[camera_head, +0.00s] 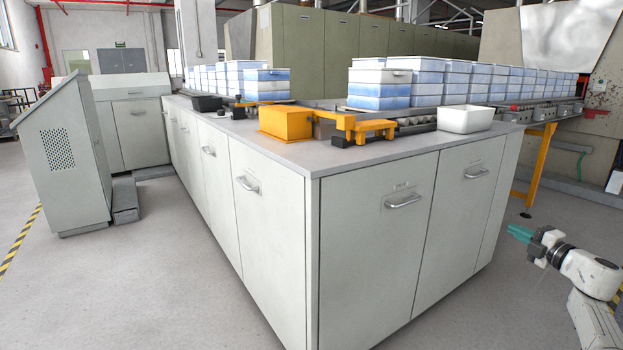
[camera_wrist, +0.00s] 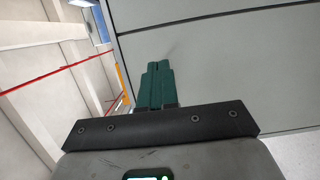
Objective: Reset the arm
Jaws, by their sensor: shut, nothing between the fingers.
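My gripper (camera_head: 520,233) is at the lower right in the head view, with teal fingers pointing left toward the cabinet counter. It is beside the counter's right side, below the top and above the floor. In the wrist view the green fingers of my gripper (camera_wrist: 154,85) are together and hold nothing. A pale grey panel fills much of the wrist view behind them.
A long cabinet counter (camera_head: 376,265) fills the middle. On it are stacked blue-white boxes (camera_head: 380,85), a white bin (camera_head: 465,119) and a yellow block (camera_head: 286,122). A yellow support leg (camera_head: 541,165) stands at the right. Floor at the left is clear before a grey console (camera_head: 62,160).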

